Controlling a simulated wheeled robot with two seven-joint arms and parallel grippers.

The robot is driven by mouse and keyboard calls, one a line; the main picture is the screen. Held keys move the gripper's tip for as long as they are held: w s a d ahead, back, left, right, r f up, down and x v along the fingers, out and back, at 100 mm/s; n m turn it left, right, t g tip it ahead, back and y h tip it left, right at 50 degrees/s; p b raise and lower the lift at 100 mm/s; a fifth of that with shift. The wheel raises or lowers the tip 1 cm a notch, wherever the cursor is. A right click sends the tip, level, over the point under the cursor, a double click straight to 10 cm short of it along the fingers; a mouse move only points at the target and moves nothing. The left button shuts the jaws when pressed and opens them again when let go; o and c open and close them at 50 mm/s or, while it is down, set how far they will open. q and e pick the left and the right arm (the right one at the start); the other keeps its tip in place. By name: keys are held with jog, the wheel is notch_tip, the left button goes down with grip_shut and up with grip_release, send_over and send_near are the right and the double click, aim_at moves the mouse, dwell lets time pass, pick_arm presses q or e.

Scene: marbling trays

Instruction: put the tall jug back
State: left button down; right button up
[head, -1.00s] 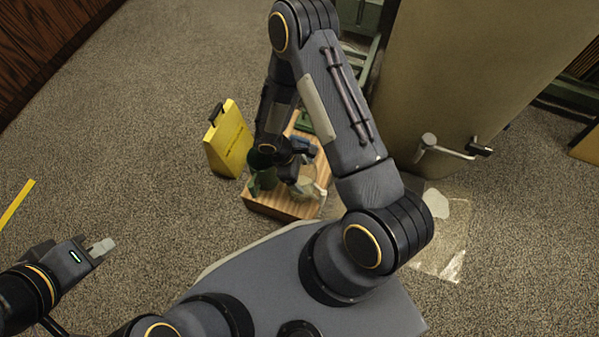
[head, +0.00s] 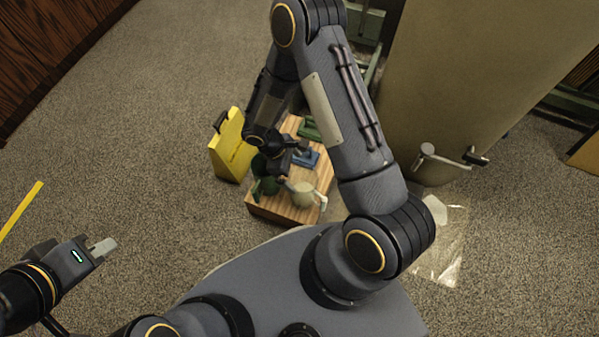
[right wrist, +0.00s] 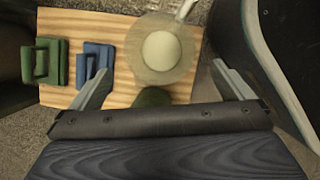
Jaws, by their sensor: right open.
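A pale beige jug (head: 303,192) with a whitish handle stands on a small wooden-topped stand (head: 284,211). The right wrist view shows it from above as a round jug (right wrist: 143,68) with its handle at the upper right. I cannot tell whether it is the tall jug. A dark green round thing (head: 268,186) is beside it, partly hidden by my right gripper. My right gripper (right wrist: 168,84) is open and empty over the stand, with the jug beyond its fingertips. My left gripper (head: 104,247) is away at the left; its finger gap does not show clearly.
A blue block-like tool (right wrist: 92,62) and a green one (right wrist: 44,61) lie on the stand. A yellow floor sign (head: 231,147) stands left of it. A large beige panel with a handle (head: 445,80) is at the right.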

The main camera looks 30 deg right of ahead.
jog(key=s+d+r+m+t+y, duration=0.1)
jog(key=r+m, duration=0.1)
jog(key=r, duration=0.6)
jog(key=s+d+r+m+t+y+p, duration=0.1)
jog(key=r+m+y, duration=0.15)
jog(key=r, duration=0.55)
jog(key=s+d+r+m+t+y, duration=0.1)
jog(key=r+m, duration=0.1)
jog(key=r, duration=0.7)
jog(key=s+a+r+m+t+y, duration=0.1)
jog(key=s+r+m+t+y, duration=0.2)
jog(key=s+r, duration=0.6)
jog(key=s+m+t, duration=0.1)
jog(key=m+t, duration=0.1)
jog(key=m, duration=0.1)
jog(key=shift+s+a+r, duration=0.2)
jog(key=shift+s+r, duration=0.2)
notch_tip(320, 180, up, 31)
jog(key=p, duration=3.1)
jog(key=shift+r, duration=0.15)
